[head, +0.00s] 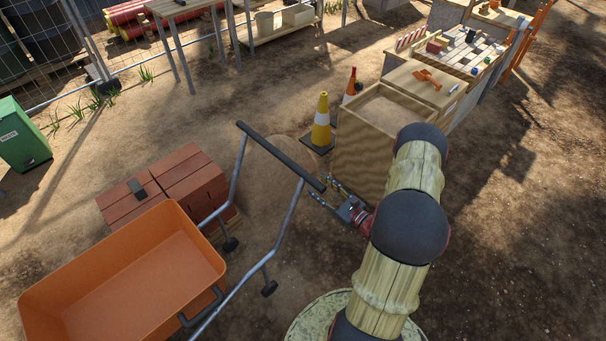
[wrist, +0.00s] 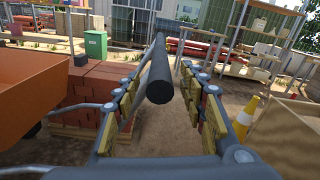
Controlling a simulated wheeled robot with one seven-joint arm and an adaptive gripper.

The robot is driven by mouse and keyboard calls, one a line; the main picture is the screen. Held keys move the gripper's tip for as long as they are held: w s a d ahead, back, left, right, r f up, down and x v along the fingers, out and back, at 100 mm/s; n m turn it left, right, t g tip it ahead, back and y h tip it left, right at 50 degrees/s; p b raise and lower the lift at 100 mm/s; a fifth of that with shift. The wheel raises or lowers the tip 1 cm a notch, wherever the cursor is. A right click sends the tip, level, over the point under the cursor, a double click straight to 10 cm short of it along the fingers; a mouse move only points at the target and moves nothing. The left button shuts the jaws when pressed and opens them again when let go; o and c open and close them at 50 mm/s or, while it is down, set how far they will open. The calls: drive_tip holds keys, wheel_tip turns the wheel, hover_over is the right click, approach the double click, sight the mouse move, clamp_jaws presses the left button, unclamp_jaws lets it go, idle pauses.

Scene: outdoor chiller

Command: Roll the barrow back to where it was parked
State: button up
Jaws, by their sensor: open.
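The barrow has an orange tray (head: 130,275) at the lower left of the head view, empty inside. Its grey tube frame rises to a black push bar (head: 280,155). My gripper (head: 324,191) is at the near right end of that bar. In the wrist view the bar (wrist: 160,75) runs away from me between the two open fingers (wrist: 165,105), with space visible on both sides. The orange tray also shows at the left edge of the wrist view (wrist: 30,85).
A pallet of red bricks (head: 165,190) stands right behind the barrow tray. A yellow and white cone (head: 321,125) and a wooden crate (head: 370,140) stand right of the bar. A green bin (head: 22,138) is far left. Bare dirt lies open behind the bricks.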

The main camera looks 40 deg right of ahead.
sight(307, 176)
drive_tip(key=w, duration=0.2)
drive_tip(key=w+b, duration=0.1)
drive_tip(key=w, duration=0.4)
drive_tip(key=shift+w+a, duration=0.15)
drive_tip(key=shift+a, duration=0.15)
drive_tip(key=shift+c, duration=0.2)
drive_tip(key=shift+d, duration=0.1)
clamp_jaws()
drive_tip(key=shift+r, duration=0.1)
idle(0.4)
